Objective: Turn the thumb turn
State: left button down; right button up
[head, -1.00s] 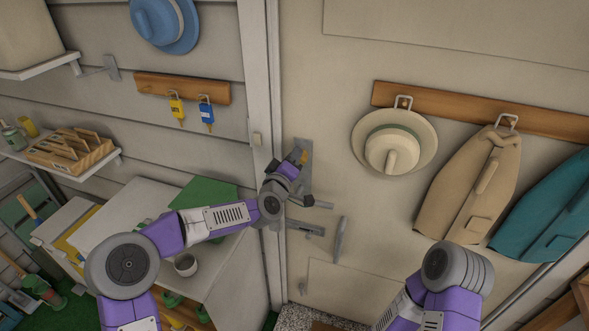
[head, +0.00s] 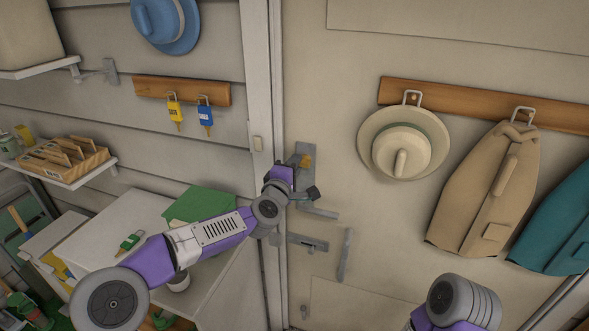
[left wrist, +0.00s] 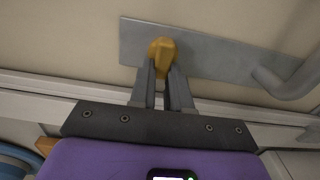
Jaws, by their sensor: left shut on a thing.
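The thumb turn (head: 307,160) is a small brass-coloured knob on a grey metal plate (head: 303,149) on the beige door. In the left wrist view the thumb turn (left wrist: 161,48) stands out from the plate (left wrist: 205,55), between the tips of my left gripper (left wrist: 161,72). The gripper is shut on it, and its fingers hide part of the knob. In the head view my left gripper (head: 300,172) reaches the plate from the lower left, with its fingers mostly hidden. My right arm shows at the lower right, but its gripper is out of view.
A lever handle (head: 318,212) sits just below the thumb turn. A bolt (head: 305,241) and a vertical pull (head: 345,255) are lower. A hat (head: 397,147) and coats (head: 485,190) hang at right. A white table (head: 120,225) stands left of the door frame.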

dwell(0.4)
pick_arm(q)
jog(key=c, duration=1.1)
grip_release()
jog(key=shift+s, duration=0.1)
jog(key=v, duration=0.7)
jog(key=shift+s+a+b, duration=0.1)
jog(key=shift+s+b, duration=0.05)
jog(key=shift+b, duration=0.25)
